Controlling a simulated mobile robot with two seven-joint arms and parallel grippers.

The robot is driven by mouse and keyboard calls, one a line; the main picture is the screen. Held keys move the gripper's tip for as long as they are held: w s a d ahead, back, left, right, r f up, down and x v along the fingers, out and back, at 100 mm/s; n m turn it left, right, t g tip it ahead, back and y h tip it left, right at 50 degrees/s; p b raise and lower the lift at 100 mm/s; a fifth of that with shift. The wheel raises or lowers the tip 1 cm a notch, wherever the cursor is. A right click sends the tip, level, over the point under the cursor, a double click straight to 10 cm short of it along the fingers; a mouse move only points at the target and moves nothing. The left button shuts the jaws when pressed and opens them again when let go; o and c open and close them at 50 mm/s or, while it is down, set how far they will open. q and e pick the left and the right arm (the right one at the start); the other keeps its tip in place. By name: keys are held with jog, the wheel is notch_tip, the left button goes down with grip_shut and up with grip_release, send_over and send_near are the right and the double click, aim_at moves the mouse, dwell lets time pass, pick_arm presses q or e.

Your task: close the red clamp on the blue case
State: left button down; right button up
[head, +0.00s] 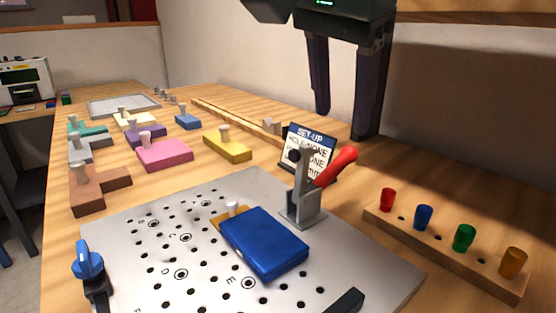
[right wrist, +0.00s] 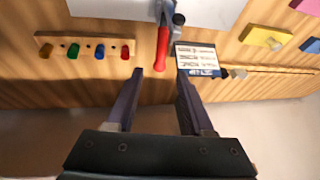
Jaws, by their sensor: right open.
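The blue case (head: 265,240) lies flat on the perforated metal plate (head: 130,235). The clamp (head: 304,205) stands upright at the case's far right side, with its red handle (head: 338,166) slanting up and to the right. In the right wrist view the red handle (right wrist: 162,50) points toward the gap between my fingertips, just ahead of them. My right gripper (head: 342,124) is open and empty, above and behind the clamp; its two fingers also show in the right wrist view (right wrist: 160,72). I cannot tell whether the clamp's tip touches the case. My left gripper is not in view.
A set-up card (head: 308,152) stands right behind the clamp. A wooden rack (head: 445,250) with several coloured pegs lies at the right. A blue-knobbed fixture (head: 88,262) is at the plate's left edge. Several knobbed blocks, including a pink one (head: 163,154), lie behind the plate.

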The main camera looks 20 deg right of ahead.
aim_at(340, 159)
jog(key=x, duration=0.9)
jog(key=shift+w+b, duration=0.1)
jog(key=shift+b, duration=0.25)
jog(key=shift+c, duration=0.4)
grip_shut()
dwell(0.5)
